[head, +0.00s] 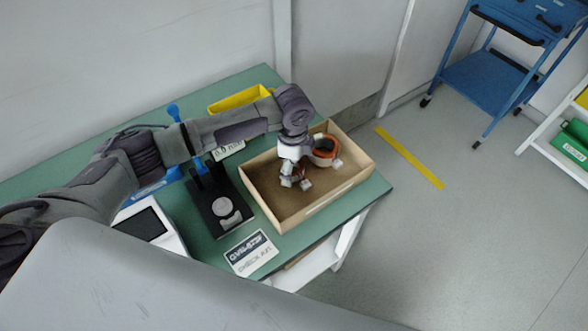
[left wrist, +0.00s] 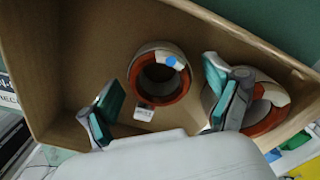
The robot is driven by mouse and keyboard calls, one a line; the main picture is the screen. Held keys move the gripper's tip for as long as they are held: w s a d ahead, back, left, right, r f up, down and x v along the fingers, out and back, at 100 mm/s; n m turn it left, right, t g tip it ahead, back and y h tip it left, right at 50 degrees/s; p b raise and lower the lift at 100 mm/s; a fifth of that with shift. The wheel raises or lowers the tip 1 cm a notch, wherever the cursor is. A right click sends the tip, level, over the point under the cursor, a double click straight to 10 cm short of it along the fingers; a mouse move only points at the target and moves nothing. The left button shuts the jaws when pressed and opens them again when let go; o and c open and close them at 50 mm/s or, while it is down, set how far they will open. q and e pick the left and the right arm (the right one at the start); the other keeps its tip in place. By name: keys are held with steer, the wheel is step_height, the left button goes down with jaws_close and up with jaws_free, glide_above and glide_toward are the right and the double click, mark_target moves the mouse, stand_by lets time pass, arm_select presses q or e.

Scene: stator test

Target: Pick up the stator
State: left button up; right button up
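Two ring-shaped stators with white outer shells and orange-brown windings lie in an open cardboard-coloured box (head: 262,208). In the left wrist view one stator (left wrist: 160,72), with a blue dot and a white tag, lies between the finger directions; the other stator (left wrist: 268,108) is at the right, partly covered by a finger. In the head view one stator (head: 325,150) shows beside my gripper; the other is mostly hidden. My left gripper (head: 296,183) is over the box, pointing down. Its teal-padded fingers (left wrist: 166,106) are spread and empty. Whether they touch a stator cannot be told. My right gripper is out of view.
The box walls surround the gripper closely. On the green table (head: 372,196) stand a black fixture with blue posts (head: 222,210), a yellow bin (head: 238,98), a white device with a dark screen (head: 150,228) and a printed card (head: 252,252). A blue cart (head: 490,80) stands farther right.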

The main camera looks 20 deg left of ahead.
arm_select(q)
steer(key=c, duration=1.3)
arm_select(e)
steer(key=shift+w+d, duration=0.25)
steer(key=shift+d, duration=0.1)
arm_select(q)
steer(key=shift+r, duration=0.1)
steer(key=shift+w+r, duration=0.1)
steer(key=shift+r, duration=0.3)
steer(key=r, duration=0.2)
steer(key=d+r+b, duration=0.1)
steer(key=shift+s+d+r, duration=0.1)
steer(key=shift+s+r, duration=0.1)
steer(key=shift+r, duration=0.15)
steer(key=s+d+r, duration=0.1)
steer(key=d+r, duration=0.1)
steer(key=d, duration=0.1)
steer(key=s+d+r+b, duration=0.1)
steer(key=d+r, duration=0.1)
steer(key=d, duration=0.1)
steer(key=s+d+r, duration=0.1)
steer(key=d+r, duration=0.1)
steer(key=d, duration=0.1)
steer(key=shift+s+d+r+b, duration=0.2)
steer(key=shift+s+d+b, duration=0.1)
steer(key=shift+s+d, duration=0.1)
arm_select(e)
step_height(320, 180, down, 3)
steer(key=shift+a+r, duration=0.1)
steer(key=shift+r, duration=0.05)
